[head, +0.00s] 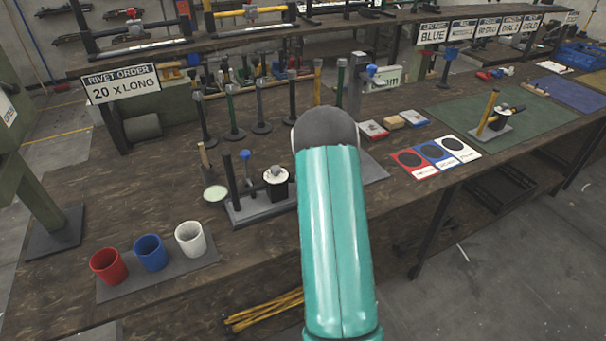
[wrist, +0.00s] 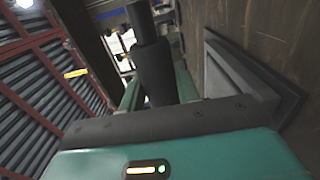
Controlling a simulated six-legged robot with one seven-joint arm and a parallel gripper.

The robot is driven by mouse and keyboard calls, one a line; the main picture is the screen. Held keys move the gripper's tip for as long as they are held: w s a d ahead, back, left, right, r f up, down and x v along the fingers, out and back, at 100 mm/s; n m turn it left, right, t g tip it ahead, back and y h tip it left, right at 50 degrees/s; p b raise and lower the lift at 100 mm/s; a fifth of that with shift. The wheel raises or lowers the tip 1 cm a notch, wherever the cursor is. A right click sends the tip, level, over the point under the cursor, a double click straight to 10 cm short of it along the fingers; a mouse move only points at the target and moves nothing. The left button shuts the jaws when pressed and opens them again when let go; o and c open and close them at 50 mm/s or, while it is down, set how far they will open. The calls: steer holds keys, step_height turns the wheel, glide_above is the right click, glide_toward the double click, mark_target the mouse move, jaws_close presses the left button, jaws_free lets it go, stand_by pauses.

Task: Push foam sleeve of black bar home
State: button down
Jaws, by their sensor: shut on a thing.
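In the wrist view, a black bar (wrist: 140,20) stands up from a thicker dark sleeve (wrist: 153,72), which looks like the foam sleeve. My gripper (wrist: 155,88) is shut on this sleeve, one teal finger on each side. The bar's thinner end sticks out beyond the sleeve, with a clear step where they meet. The sleeve's lower end is hidden behind my gripper body. In the head view my teal arm covers my gripper and whatever it holds.
A grey base plate (wrist: 245,80) is close to my gripper's right in the wrist view. In the head view, a press with a dark upright bar (head: 230,177) stands left of my arm. Red (head: 108,266), blue (head: 150,252) and white cups (head: 190,238) stand front left. Several upright bars line the back.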

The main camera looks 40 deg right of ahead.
steer(key=c, duration=1)
jaws_free()
steer(key=v, duration=1.4)
steer(key=shift+w, duration=0.1)
